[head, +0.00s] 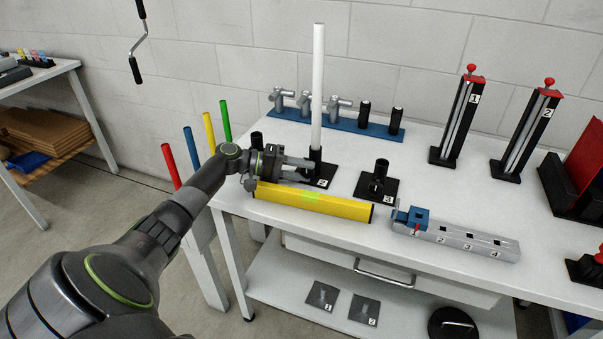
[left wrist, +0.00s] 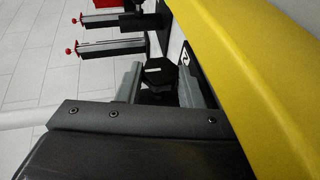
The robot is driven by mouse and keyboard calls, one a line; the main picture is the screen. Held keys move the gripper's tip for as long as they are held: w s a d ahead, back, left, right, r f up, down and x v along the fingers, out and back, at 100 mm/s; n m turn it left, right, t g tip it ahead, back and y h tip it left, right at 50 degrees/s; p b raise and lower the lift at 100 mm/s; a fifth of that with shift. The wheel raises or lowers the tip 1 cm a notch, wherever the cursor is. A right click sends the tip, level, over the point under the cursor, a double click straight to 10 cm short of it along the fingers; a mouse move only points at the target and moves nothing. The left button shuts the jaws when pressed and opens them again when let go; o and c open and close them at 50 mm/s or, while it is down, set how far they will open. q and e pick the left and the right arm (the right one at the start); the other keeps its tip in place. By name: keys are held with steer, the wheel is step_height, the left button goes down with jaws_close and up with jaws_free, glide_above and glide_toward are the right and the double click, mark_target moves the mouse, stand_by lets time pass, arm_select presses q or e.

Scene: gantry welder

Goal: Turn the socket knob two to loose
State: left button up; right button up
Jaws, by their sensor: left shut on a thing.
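Socket two is a black holder on a square base (head: 320,184) marked 2, with a white tube (head: 318,90) standing upright in it. My left gripper (head: 304,170) reaches in from the left and is shut at the side of this holder. In the left wrist view, the black many-sided knob (left wrist: 160,72) with a short white mark sits between the two grey fingers (left wrist: 163,88). The fingers hide part of the knob. My right gripper is not in view.
A yellow bar (head: 335,205) lies just in front of the gripper, close below it. Socket three (head: 378,182) stands to the right, empty. A grey rail with a blue block (head: 416,213) lies further right. A blue rack (head: 345,124) stands behind.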

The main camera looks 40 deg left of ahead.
arm_select(q)
steer(key=o, duration=1)
steer(key=shift+c, duration=0.2)
steer(key=shift+a, duration=0.1)
steer(key=b+v, duration=0.3)
steer(key=v, duration=1.3)
steer(key=shift+a+f, duration=0.1)
steer(key=shift+f, duration=0.05)
steer(key=shift+s+a+r, duration=0.2)
steer(key=shift+s+a, duration=0.15)
steer(key=shift+a, duration=0.05)
